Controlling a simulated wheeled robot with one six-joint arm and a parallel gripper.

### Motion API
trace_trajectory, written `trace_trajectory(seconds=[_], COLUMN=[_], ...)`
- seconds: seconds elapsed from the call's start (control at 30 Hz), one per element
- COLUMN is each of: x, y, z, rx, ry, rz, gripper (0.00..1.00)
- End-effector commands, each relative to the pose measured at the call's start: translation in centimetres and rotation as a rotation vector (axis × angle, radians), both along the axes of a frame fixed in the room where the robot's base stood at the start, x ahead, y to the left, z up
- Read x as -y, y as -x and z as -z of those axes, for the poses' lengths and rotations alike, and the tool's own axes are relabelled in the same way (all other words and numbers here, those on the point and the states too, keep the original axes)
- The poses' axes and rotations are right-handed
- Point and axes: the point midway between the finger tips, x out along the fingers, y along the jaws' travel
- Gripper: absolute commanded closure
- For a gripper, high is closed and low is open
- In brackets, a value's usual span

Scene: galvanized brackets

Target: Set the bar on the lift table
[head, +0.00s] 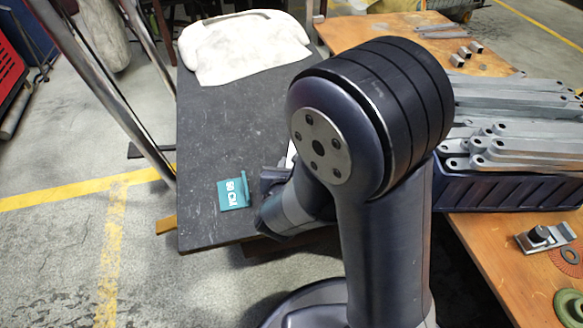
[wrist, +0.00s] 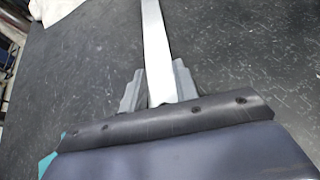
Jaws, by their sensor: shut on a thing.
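A flat pale grey metal bar (wrist: 156,45) runs away from my gripper (wrist: 158,82) in the wrist view. My gripper is shut on the near part of the bar, with one grey finger on each side. The bar is over the dark lift table (head: 220,120); I cannot tell whether it touches the top. In the head view my gripper (head: 274,184) is low by the table's right side, and my arm hides most of the bar.
A teal bracket-like piece (head: 233,194) stands on the table just left of my gripper. A white cloth (head: 245,48) lies at the table's back. At right, a dark blue crate (head: 510,193) full of grey bars stands on a wooden bench (head: 490,245). The table's middle is clear.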

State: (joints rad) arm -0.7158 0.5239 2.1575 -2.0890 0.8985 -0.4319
Motion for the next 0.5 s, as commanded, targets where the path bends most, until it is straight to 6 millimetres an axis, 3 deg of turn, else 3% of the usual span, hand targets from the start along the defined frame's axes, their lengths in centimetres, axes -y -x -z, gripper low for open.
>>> trace_trajectory(seconds=[0.3,0.33,0.5], x=[-0.02,-0.02,-0.01], y=[-0.05,-0.02,-0.01], z=[0.25,0.14,0.11], rx=[0.003,0.001,0.001], ry=[-0.001,0.0,0.0], rz=[-0.001,0.0,0.0], gripper=[1.0,0.69,0.55])
